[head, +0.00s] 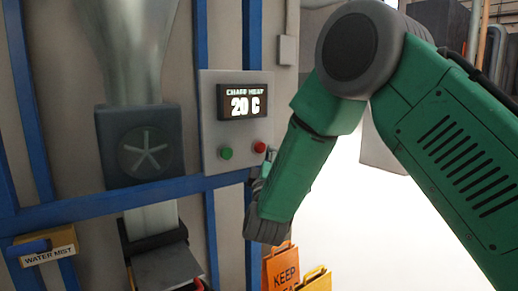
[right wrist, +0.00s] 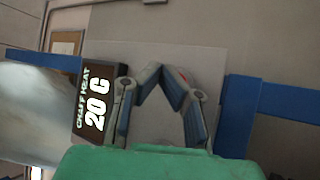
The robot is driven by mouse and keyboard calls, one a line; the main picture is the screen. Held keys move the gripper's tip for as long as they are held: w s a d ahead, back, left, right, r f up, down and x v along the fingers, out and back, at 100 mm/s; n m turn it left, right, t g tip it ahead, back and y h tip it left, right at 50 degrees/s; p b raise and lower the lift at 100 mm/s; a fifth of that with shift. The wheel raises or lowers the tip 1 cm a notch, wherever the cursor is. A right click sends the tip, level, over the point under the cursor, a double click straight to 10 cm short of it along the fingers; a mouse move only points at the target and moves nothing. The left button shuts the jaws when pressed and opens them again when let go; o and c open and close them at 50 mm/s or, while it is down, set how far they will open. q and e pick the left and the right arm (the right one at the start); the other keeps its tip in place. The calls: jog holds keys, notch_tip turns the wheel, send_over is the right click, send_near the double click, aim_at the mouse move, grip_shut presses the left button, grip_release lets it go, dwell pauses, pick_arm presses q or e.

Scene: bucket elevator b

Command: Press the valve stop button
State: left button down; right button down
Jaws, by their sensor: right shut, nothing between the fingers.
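A grey control panel (head: 210,130) carries a red button (head: 259,147) at its lower right and a green button (head: 226,153) to the left of it. I see no label that names either button. My right gripper (head: 266,163) is just below and right of the red button, largely hidden by my green forearm. In the right wrist view my right gripper (right wrist: 163,72) is shut and empty, its fingertips together before the panel. A bit of red shows beside the right finger there. Whether the fingertips touch the panel is unclear. My left gripper is not in view.
A display (head: 241,101) reading "20 C" sits above the buttons. Blue frame bars (head: 100,203) run across below the panel. A dark box with a star-shaped mark (head: 147,146) is at the left. Orange and yellow signs (head: 281,268) stand low, below my forearm.

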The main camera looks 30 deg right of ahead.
jog(key=s, duration=0.5)
jog(key=shift+s+d+p, duration=0.15)
jog(key=shift+d+p, duration=0.05)
jog(key=shift+p, duration=0.2)
dwell(0.4)
jog(key=s+a+f+g+y, duration=0.2)
jog(key=s+f+y, duration=0.1)
jog(key=f, duration=0.7)
jog(key=s+a+f+m+g+y, duration=0.1)
jog(key=s+a+f+g+y, duration=0.2)
jog(key=f, duration=0.8)
jog(key=s+f+g+y, duration=0.2)
jog(key=f+y, duration=0.2)
jog(key=f, duration=0.6)
jog(key=s+a+f+m+g+y, duration=0.1)
jog(key=s+f+m+g, duration=0.1)
jog(key=s+f, duration=0.3)
jog(key=s+a+f+m+g+y, duration=0.1)
jog(key=s+f+g, duration=0.4)
jog(key=s, duration=0.8)
jog(key=s+a+f+m+g+y, duration=0.1)
jog(key=s+f+g, duration=0.3)
jog(key=s, duration=0.6)
jog(key=shift+a+f+m, duration=0.65)
jog(key=shift+f+m, duration=0.15)
jog(key=shift+f, duration=0.1)
